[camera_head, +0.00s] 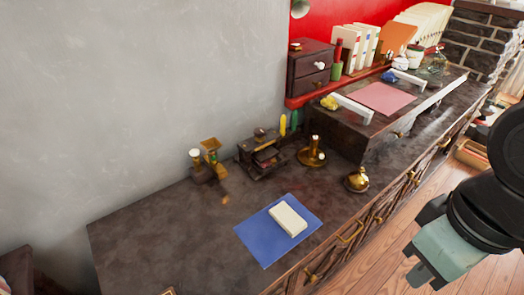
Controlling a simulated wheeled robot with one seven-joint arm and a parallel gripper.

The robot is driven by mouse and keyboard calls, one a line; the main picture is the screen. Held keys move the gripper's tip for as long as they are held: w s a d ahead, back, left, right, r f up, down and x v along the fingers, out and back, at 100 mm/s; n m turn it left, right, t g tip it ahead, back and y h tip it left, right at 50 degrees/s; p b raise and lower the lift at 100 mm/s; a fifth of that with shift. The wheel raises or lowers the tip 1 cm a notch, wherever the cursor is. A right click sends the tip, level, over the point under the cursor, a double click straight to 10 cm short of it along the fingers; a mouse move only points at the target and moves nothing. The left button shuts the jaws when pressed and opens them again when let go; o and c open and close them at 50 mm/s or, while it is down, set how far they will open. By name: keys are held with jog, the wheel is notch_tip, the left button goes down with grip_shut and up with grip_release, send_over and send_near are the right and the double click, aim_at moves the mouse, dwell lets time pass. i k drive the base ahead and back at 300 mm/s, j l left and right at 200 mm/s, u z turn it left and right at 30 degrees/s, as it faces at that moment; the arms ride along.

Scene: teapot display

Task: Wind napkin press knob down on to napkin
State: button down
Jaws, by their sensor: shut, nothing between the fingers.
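What looks like the napkin press (261,158) is a small dark wooden frame near the wall, left of the middle of the counter. A small reddish-brown knob (259,132) shows on its top. Something pale is between its dark plates, but I cannot tell for sure that it is the napkin or whether the press touches it. My gripper (424,268) is at the lower right, in front of the counter and over the floor, far from the press. It is shut and empty.
A cream block (288,219) lies on a blue cloth (262,243) in front of the press. A brass candlestick (312,153), brass bell (357,180) and small brass grinder (211,155) stand nearby. The counter's left part is clear.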

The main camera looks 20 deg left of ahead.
aim_at(260, 132)
jog(key=u, duration=0.45)
jog(key=i+l+u, duration=0.1)
jog(key=u, duration=0.35)
jog(key=i+l+u, duration=0.1)
jog(key=u, duration=0.4)
jog(key=i+l+u, duration=0.15)
jog(key=u, duration=0.3)
